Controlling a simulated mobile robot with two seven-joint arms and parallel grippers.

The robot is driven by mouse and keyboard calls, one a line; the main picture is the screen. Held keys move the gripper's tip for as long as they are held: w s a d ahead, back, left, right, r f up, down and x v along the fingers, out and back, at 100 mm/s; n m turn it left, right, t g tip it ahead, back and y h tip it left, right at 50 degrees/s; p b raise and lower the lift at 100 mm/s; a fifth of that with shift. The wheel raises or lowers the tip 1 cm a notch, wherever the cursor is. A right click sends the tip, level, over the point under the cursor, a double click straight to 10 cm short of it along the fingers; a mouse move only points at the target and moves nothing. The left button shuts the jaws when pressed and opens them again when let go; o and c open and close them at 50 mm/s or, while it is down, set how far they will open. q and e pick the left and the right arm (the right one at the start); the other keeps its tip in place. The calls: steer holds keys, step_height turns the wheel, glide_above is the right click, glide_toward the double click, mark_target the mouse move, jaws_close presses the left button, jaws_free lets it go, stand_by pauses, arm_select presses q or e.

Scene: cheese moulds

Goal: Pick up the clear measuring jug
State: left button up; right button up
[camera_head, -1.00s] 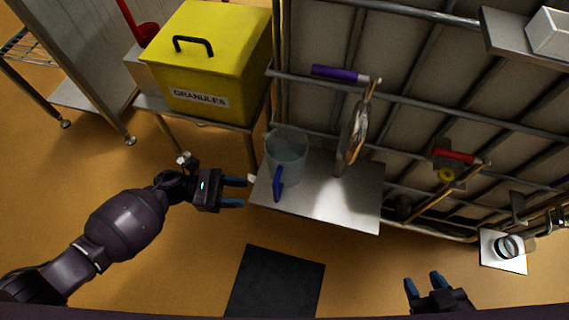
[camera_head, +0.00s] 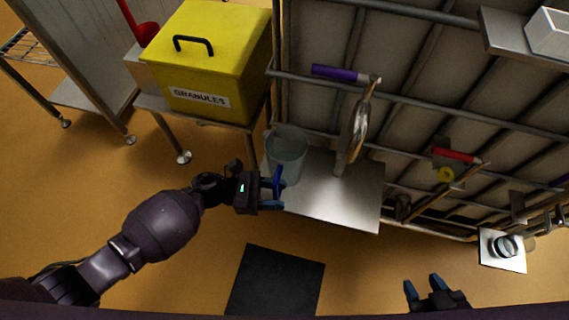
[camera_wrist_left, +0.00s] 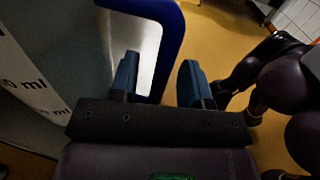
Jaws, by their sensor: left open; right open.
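The clear measuring jug (camera_head: 286,150) stands on a small metal shelf (camera_head: 340,205), its blue handle facing my left arm. My left gripper (camera_head: 273,194) is open at the handle in the head view. In the left wrist view, the blue handle (camera_wrist_left: 176,40) stands just ahead of my open fingers (camera_wrist_left: 160,82), and the jug's wall with "ml" markings (camera_wrist_left: 30,85) fills the left. Whether the fingers touch the handle I cannot tell. My right gripper (camera_head: 423,285) is open and empty at the lower right of the head view, far from the jug.
A yellow bin marked GRANULES (camera_head: 208,65) stands on a stand behind the jug. A rack of metal bars with a purple-handled tool (camera_head: 338,73) and a round metal tool (camera_head: 357,132) rises behind the shelf. A black mat (camera_head: 276,285) lies on otherwise open floor.

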arm_select(q)
steer(key=shift+c, duration=0.4)
jaws_close()
